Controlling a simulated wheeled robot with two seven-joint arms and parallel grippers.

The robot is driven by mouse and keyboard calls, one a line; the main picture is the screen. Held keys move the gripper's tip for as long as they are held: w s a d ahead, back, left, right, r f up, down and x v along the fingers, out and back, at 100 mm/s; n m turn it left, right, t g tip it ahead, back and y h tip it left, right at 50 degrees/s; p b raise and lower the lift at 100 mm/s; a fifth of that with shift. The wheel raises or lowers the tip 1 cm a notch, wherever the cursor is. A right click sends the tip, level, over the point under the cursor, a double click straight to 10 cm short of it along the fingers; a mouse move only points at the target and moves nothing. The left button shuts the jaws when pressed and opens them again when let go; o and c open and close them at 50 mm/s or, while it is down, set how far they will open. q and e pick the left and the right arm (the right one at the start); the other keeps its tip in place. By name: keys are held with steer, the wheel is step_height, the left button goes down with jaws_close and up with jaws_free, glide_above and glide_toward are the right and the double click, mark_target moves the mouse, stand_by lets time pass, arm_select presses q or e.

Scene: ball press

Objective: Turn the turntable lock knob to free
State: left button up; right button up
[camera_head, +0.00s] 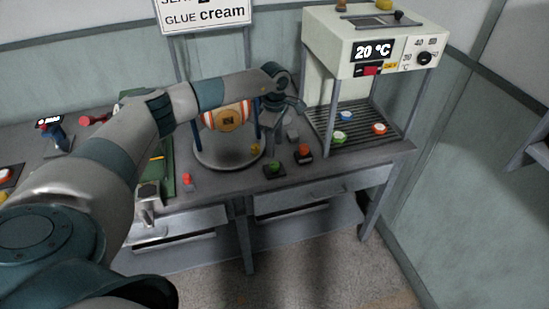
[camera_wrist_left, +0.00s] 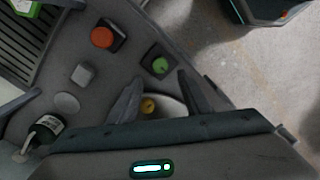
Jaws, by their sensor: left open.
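The turntable (camera_head: 212,160) is a round grey disc on the bench, with an orange and white ball (camera_head: 226,117) held above it between blue posts. Contact cannot be told. My right gripper is not in view.
A green button (camera_head: 274,168) and an orange button (camera_head: 304,152) stand right of the turntable, with a small grey block (camera_head: 292,135) behind. A white heater cabinet (camera_head: 340,52) reading 20 °C stands at the right over a slatted rack. A red knob (camera_head: 187,179) is at the front.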

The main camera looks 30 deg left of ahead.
mark_target(275, 164)
arm_select(q)
step_height(275, 164, down, 8)
steer(key=shift+f+p, duration=0.25)
steer(key=shift+p, duration=0.9)
steer(key=c, duration=1.1)
